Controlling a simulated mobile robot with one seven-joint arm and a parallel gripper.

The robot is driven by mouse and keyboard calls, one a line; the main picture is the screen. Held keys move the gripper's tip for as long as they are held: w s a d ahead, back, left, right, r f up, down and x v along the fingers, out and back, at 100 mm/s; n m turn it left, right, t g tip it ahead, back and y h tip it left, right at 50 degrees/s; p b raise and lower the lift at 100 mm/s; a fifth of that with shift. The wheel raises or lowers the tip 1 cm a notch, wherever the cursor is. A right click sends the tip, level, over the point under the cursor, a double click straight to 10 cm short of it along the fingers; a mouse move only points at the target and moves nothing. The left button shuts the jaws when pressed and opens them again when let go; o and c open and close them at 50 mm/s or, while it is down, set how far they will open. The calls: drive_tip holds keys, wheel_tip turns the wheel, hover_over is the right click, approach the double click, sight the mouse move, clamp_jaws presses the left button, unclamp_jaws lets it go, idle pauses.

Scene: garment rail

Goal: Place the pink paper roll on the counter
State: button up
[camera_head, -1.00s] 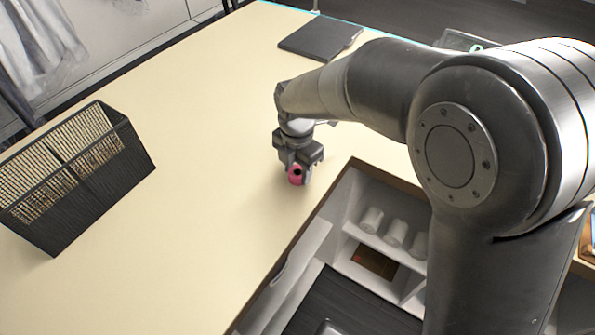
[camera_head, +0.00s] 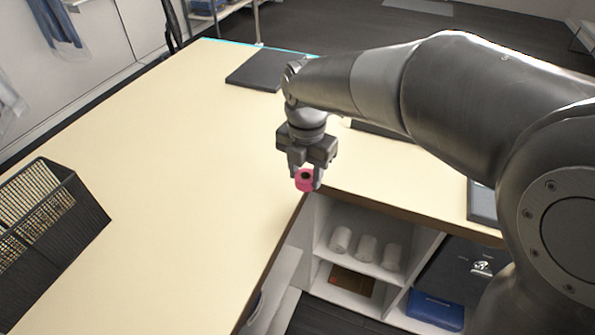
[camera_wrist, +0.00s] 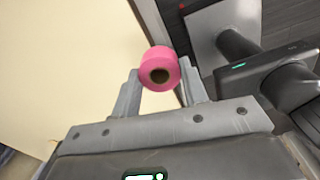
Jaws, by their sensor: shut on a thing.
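The pink paper roll (camera_head: 305,180) is between the fingers of my gripper (camera_head: 305,174), which is shut on it. In the head view it shows close to the inner corner edge of the cream counter (camera_head: 170,180). In the wrist view the roll (camera_wrist: 160,68) shows its dark core hole, with a gripper finger on each side. The counter edge (camera_wrist: 155,25) passes just behind the roll there. I cannot tell the exact height of the roll above the counter.
A black wire basket (camera_head: 60,225) stands at the counter's left. A dark flat pad (camera_head: 258,70) lies at the far end. Below the counter, shelves hold several white rolls (camera_head: 366,248) and a blue box (camera_head: 435,308). The middle of the counter is clear.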

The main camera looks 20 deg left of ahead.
drive_tip(key=shift+w+d+r, duration=0.15)
drive_tip(key=shift+d+r, duration=0.05)
drive_tip(key=shift+d, duration=0.15)
